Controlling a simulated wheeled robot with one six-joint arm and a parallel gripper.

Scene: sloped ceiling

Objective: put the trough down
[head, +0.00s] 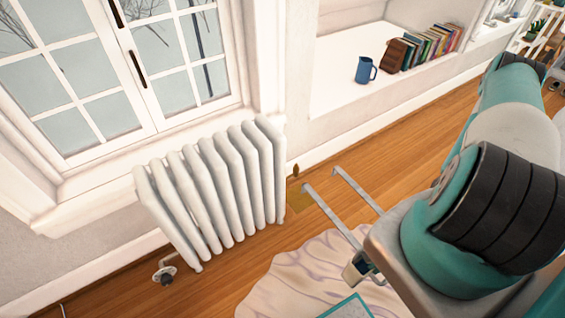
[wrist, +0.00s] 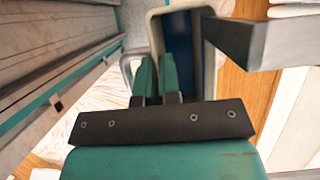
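In the wrist view, the trough (wrist: 206,62) is a narrow open container with a pale cream rim and a dark blue inside. It lies just beyond my gripper (wrist: 158,62). The two teal fingers are close together, one on each side of the trough's left wall, and appear shut on it. The black bracket behind the fingers hides the trough's near end.
A white radiator (head: 212,190) stands under the window at left. A windowsill niche (head: 340,92) holds a blue jug (head: 365,70) and a row of books (head: 432,46). A pale patterned rug (head: 300,275) lies on the wooden floor. Bare floor (head: 405,150) runs along the wall.

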